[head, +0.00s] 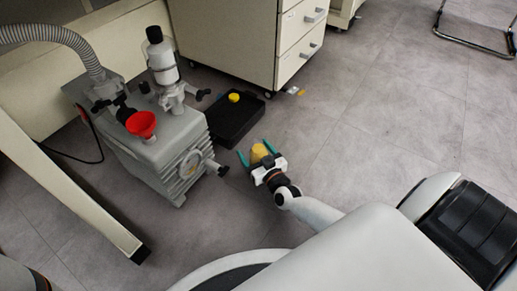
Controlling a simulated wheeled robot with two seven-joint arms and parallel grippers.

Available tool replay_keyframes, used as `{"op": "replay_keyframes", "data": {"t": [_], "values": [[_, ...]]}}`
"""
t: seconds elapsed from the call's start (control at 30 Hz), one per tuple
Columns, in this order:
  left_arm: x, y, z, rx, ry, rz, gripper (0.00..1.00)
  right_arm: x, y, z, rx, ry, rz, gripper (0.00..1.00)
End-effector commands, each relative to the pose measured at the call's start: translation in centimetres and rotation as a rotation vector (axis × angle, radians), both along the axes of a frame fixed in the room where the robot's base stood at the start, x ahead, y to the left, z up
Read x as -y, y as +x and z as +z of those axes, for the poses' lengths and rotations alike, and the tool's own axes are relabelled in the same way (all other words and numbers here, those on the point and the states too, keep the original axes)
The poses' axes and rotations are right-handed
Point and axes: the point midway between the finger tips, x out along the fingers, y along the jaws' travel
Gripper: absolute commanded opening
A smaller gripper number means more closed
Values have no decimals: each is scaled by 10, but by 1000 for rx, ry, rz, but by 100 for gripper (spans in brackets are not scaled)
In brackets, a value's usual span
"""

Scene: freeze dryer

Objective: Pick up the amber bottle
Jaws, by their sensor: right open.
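The amber bottle (259,152) shows as a small yellow-orange shape near the floor, right of the grey pump. My right gripper (256,152) reaches in from the lower right with its two teal fingers spread apart. The bottle appears between the fingers in this view, partly hidden by the gripper body. The fingers are open, and I cannot tell whether either touches the bottle. My left gripper is not in view.
A grey pump (165,155) with a red funnel (141,124) stands to the left. A black tray (221,122) holding a yellow item (234,97) lies beyond the gripper, before a drawer cabinet (235,38). A table leg (75,190) stands at left.

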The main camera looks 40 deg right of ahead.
Motion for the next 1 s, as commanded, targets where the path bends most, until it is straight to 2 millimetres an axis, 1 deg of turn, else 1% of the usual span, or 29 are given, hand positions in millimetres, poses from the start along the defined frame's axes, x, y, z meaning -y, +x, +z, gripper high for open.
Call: {"op": "replay_keyframes", "data": {"t": [0.17, 0.5, 0.8, 0.87, 1.0], "values": [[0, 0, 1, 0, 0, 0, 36, 0, 0, 1, 0, 0, 0, 81], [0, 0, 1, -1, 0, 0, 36, 0, 0, 1, 0, 1, 0, 25], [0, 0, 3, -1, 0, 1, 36, 0, 0, 4, 2, 1, 0, 24], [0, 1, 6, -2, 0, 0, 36, 0, 0, 7, 2, 1, 0, 24], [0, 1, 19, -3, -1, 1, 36, 0, 0, 21, 3, 2, -1, 24]]}}
